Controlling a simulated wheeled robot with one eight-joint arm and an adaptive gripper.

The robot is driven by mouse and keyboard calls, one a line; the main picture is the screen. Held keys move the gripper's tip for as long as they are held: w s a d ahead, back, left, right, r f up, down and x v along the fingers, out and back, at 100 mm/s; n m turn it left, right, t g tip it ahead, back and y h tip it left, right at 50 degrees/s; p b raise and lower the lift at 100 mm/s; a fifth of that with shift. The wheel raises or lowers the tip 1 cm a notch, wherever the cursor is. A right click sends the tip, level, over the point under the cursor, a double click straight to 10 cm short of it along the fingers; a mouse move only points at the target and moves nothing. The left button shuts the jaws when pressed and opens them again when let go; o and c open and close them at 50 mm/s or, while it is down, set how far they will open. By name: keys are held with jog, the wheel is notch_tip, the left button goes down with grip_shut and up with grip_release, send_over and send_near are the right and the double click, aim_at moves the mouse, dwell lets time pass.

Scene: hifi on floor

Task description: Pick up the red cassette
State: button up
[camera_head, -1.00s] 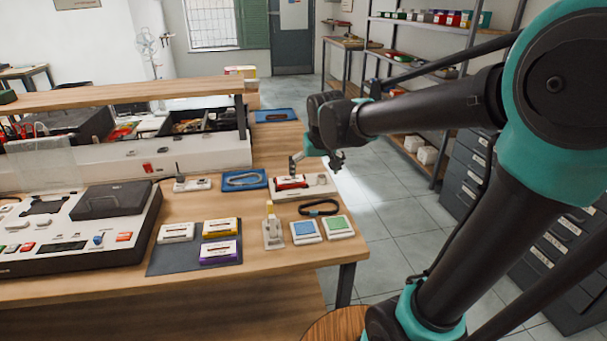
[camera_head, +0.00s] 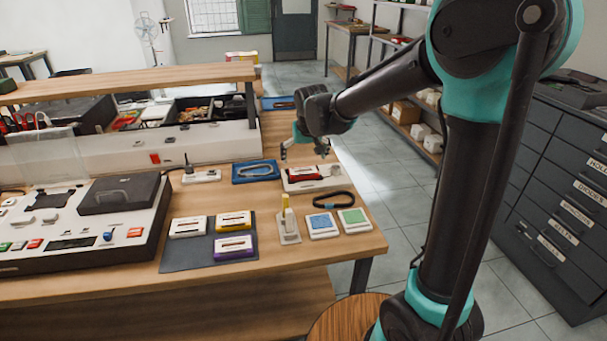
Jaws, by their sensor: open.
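The red cassette (camera_head: 305,174) lies in a light tray-like holder (camera_head: 312,186) near the right edge of the wooden table, behind a dark loop. My gripper (camera_head: 304,153) is above the holder with its fingers spread apart and pointing down. The fingers look empty, one over the left end of the cassette and one to its right. The remaining height between the fingertips and the cassette is hard to judge from this view.
A blue tray (camera_head: 255,172) sits left of the holder. In front are a dark loop (camera_head: 333,200), a small upright yellow-topped item (camera_head: 287,222), blue (camera_head: 321,226) and green (camera_head: 354,220) squares, and a dark mat (camera_head: 184,258) with white, yellow and purple cassettes. A long wooden shelf (camera_head: 130,82) stands behind.

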aim_at(303, 172)
jog(key=shift+s+d+x, duration=0.1)
jog(key=shift+d+x, duration=0.05)
jog(key=shift+x, duration=1.4)
jog(key=shift+s+d+x, duration=0.1)
jog(key=shift+d+x, duration=0.05)
jog(key=shift+x, duration=1.4)
jog(key=shift+c, duration=0.2)
jog(key=shift+a, duration=0.1)
jog(key=c, duration=1.1)
